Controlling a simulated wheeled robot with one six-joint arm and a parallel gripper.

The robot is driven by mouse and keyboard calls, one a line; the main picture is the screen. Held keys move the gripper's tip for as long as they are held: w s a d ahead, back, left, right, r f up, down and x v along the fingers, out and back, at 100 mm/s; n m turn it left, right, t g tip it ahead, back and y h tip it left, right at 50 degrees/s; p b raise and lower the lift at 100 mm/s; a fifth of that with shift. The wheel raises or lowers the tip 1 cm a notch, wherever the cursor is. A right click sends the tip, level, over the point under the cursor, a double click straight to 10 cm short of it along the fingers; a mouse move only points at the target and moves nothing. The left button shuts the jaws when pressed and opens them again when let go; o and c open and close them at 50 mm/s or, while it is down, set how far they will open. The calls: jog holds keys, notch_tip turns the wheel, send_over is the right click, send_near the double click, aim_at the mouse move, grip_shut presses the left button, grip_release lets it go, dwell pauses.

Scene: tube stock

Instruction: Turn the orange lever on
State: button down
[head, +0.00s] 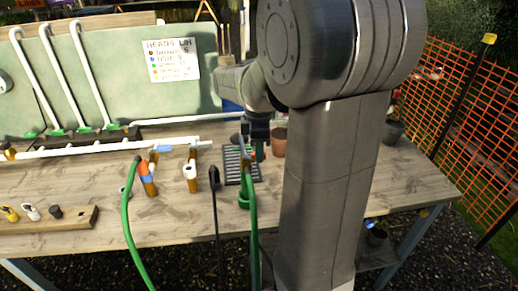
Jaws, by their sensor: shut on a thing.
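My gripper (256,145) points down from my arm over the right middle of the bench, shut at the top of a green hose (252,215). A small orange-brown piece shows at the fingertips, and I take it to be the orange lever (248,158). It is mostly hidden by the fingers, and its angle cannot be told. To the left, a valve with a blue handle (164,149) sits on the white pipe (110,149). Another green hose (127,220) ends at an orange-brown fitting with a blue band (147,180).
A dark grate (233,166) lies beside the gripper. A terracotta pot (279,143) stands right of it. A black hose (215,185) rises at the front. A wooden block (75,222) with small fittings lies front left. A sign (171,60) hangs on the back panel.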

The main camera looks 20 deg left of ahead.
jog(key=shift+w+a+n, duration=0.1)
jog(key=shift+w+n, duration=0.1)
jog(key=shift+n, duration=0.5)
jog(key=c, duration=1.4)
grip_release()
jog(key=shift+o, duration=0.2)
jog(key=shift+r, duration=0.15)
notch_tip(320, 180, up, 14)
jog(key=shift+f, duration=0.2)
jog(key=shift+f, duration=0.1)
